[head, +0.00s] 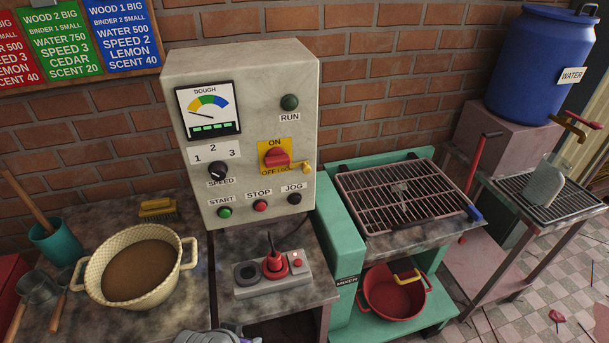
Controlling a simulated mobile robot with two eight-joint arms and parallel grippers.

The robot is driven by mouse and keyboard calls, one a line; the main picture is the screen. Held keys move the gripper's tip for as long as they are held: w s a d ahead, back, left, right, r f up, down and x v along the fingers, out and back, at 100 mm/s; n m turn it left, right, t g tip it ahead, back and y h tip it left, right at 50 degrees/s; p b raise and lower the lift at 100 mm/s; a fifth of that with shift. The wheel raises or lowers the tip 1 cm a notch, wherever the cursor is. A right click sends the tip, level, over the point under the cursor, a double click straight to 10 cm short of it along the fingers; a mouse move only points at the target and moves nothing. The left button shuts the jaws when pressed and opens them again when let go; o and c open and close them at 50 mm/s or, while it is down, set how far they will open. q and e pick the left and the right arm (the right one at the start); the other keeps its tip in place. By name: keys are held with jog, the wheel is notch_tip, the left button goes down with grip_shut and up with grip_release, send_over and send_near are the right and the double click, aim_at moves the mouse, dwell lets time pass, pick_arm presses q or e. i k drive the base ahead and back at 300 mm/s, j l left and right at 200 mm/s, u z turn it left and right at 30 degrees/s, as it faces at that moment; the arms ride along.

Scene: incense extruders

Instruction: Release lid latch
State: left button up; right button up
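The mixer (343,262) is a green-framed machine right of the control box. A dark metal grille lid (385,203) lies flat and closed on its top. A small blue piece (475,213) sits at the lid's front right corner; it looks like the latch, but its state is too small to tell. A red lever (475,165) with a dark grip rises at the mixer's right side. Neither gripper's fingers show. A grey piece at the bottom edge, left of centre, may be part of my arm; nothing of mine is near the lid.
The control box (247,140) has its red switch at ON. A basin of brown powder (137,266) stands at left. A red pot (396,296) sits under the mixer. A blue water barrel (540,68) stands back right.

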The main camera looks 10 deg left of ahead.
aim_at(473, 213)
jog(key=i+l+u, duration=0.1)
jog(key=i+l, duration=0.25)
jog(key=l, duration=0.15)
jog(key=i+l+u, duration=0.1)
jog(key=i+l, duration=0.25)
jog(key=l, duration=0.15)
